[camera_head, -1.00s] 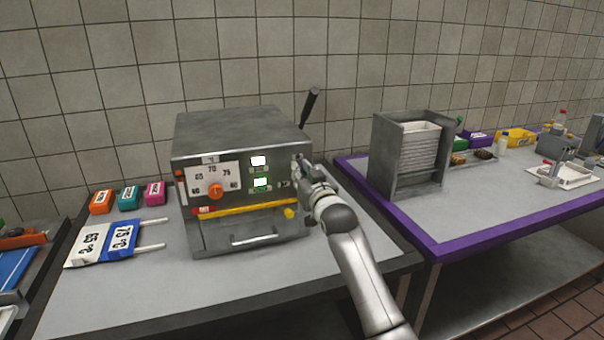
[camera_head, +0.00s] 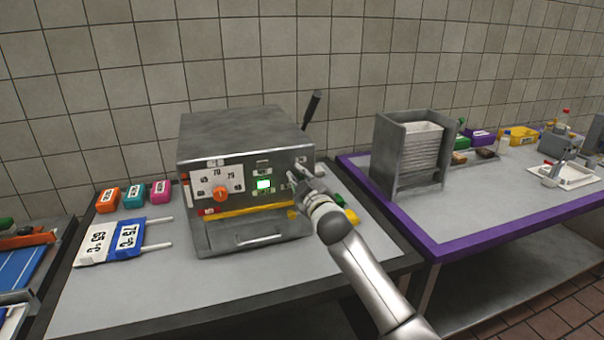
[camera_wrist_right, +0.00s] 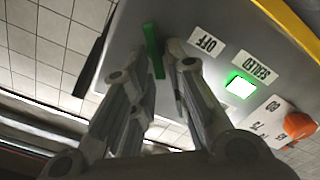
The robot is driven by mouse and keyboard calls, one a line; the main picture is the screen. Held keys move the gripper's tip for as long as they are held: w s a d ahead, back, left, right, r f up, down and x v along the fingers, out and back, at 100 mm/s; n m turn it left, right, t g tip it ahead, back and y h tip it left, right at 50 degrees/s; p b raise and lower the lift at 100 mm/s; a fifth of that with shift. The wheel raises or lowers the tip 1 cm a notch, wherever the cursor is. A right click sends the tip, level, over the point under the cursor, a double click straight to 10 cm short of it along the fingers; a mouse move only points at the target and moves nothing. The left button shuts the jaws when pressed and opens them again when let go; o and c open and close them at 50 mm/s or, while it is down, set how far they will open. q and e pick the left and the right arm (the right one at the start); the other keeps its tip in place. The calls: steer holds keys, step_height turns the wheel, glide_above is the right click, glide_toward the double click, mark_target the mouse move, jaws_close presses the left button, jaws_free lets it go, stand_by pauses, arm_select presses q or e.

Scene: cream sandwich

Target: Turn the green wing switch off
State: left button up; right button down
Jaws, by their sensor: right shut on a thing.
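The grey sealing machine (camera_head: 250,130) stands on the left table, with a dial, small labels and a lit green indicator (camera_head: 264,184) on its front. My right gripper (camera_head: 294,178) is at the right end of that front panel and covers the switch in the head view. In the right wrist view, the green wing switch (camera_wrist_right: 152,48) shows as a narrow upright bar between the fingertips of my right gripper (camera_wrist_right: 163,62). The fingers are shut on it. An OFF label (camera_wrist_right: 204,41) is beside it, and a SEALED label is near the green light (camera_wrist_right: 239,87). My left gripper is not in view.
A black lever (camera_head: 311,108) rises behind the machine's right side. Small coloured boxes (camera_head: 133,194) and temperature cards (camera_head: 97,242) lie to its left. A grey rack (camera_head: 384,165) stands on the purple-edged table at right. The left table's front is clear.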

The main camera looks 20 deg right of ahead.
steer(key=n, duration=0.3)
steer(key=n+p, duration=0.1)
steer(key=shift+a+f+n, duration=0.2)
steer(key=shift+f+n, duration=0.05)
steer(key=shift+n, duration=0.15)
steer(key=n, duration=0.2)
steer(key=f+n+p, duration=0.1)
steer(key=n, duration=0.2)
steer(key=shift+a, duration=0.15)
steer(key=c, duration=1.6)
jaws_free()
steer(key=s, duration=1.2)
steer(key=shift+d, duration=0.2)
